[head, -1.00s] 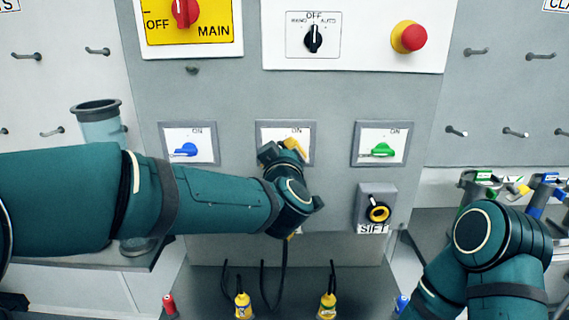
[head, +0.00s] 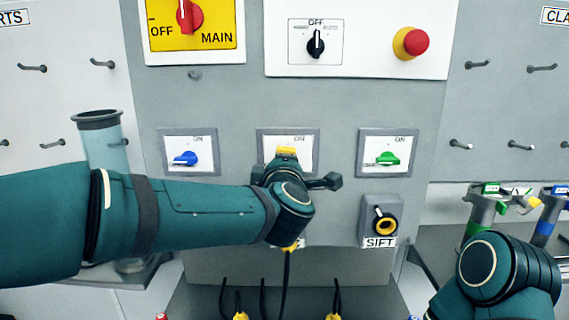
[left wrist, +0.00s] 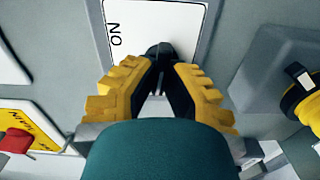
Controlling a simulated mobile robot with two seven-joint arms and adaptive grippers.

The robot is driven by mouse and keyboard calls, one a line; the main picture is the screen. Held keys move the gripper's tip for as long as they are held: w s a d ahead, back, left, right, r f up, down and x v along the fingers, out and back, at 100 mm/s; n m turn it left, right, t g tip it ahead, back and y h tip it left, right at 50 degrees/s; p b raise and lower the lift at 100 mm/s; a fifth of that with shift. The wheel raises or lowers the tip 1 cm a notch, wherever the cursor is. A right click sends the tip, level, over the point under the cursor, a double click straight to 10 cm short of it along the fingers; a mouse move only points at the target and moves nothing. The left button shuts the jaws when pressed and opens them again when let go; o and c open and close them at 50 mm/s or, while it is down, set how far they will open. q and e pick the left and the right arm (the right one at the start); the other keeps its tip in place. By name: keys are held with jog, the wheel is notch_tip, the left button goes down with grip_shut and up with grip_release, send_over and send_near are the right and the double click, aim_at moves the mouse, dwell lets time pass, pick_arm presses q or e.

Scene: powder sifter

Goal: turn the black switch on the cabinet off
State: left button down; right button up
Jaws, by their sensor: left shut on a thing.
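My left gripper (head: 287,152) is at the middle switch panel (head: 309,160) of the grey cabinet, with its yellow fingers at the white plate. In the left wrist view its fingers (left wrist: 162,66) are shut on the black switch (left wrist: 158,48), which shows as a small dark piece between the fingertips. The ON label is to the left of it there. In the head view the gripper hides this switch, and its exact angle is hard to tell. My right arm shows at the lower right; its gripper is out of view.
A blue switch (head: 185,159) is left of the middle panel and a green one (head: 386,158) right. Above are a black-handled selector (head: 316,43), a red main switch (head: 189,15) and a red stop button (head: 416,42). The yellow-ringed SIFT knob (head: 385,221) is lower right.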

pick_arm(q)
jog(key=shift+n, duration=0.7)
jog(key=c, duration=1)
grip_release()
jog(key=shift+w, duration=0.1)
jog(key=s, duration=1.2)
jog(key=shift+s, duration=0.1)
